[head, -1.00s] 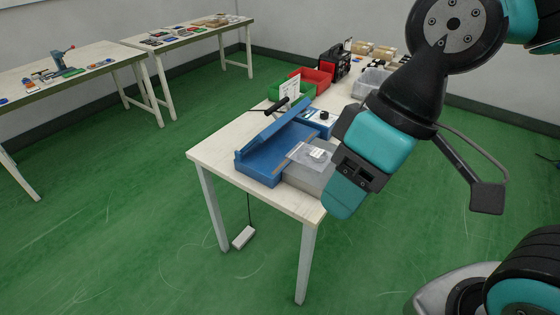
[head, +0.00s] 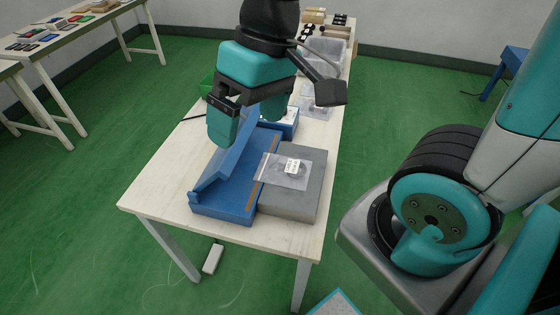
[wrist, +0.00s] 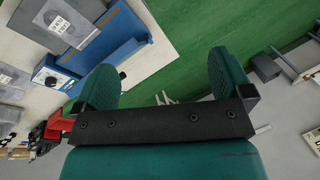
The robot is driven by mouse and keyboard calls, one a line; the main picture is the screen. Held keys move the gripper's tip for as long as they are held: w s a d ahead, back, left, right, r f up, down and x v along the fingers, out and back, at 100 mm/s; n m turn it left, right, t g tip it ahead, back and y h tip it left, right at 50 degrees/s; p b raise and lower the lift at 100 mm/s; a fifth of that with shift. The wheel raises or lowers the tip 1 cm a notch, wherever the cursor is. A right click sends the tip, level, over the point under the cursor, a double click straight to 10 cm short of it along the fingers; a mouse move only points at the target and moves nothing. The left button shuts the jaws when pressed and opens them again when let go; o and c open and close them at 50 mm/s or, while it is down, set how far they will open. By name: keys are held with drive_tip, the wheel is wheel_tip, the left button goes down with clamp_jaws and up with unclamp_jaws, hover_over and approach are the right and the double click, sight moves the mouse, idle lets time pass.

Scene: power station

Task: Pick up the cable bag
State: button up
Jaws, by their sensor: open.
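A clear bag with a white label and a dark cable coil (head: 285,170) lies flat on a grey block (head: 292,205). It overhangs the block's left side towards a blue tray-like fixture (head: 222,205). The bag also shows at the upper left of the wrist view (wrist: 68,24). My gripper (head: 246,122) is open and empty, above and behind the fixture, to the left of the bag and apart from it. In the wrist view its teal fingers (wrist: 164,78) are spread, with green floor between them. A second labelled clear bag (head: 316,108) lies farther back on the table.
A red bin (wrist: 60,125) shows in the wrist view. The table's front left corner is clear. Other tables stand at the far left.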

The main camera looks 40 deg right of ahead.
drive_tip(key=w+d+f+m+h+b, duration=0.1)
drive_tip(key=w+d+f+m+b, duration=0.3)
drive_tip(key=w+d+f+m, duration=0.4)
drive_tip(key=m+g+h+b, duration=0.1)
drive_tip(key=m+b, duration=0.2)
drive_tip(key=m, duration=0.3)
hover_over(293, 166)
drive_tip(key=f, duration=1.8)
drive_tip(key=shift+w+d+f, duration=0.1)
drive_tip(key=shift+d+f, duration=0.15)
drive_tip(key=shift+a+f+p, duration=0.2)
drive_tip(key=shift+f, duration=1.35)
drive_tip(key=shift+a+f+p, duration=0.15)
drive_tip(key=shift+f+p, duration=0.05)
drive_tip(key=shift+f, duration=1.35)
drive_tip(key=c, duration=0.7)
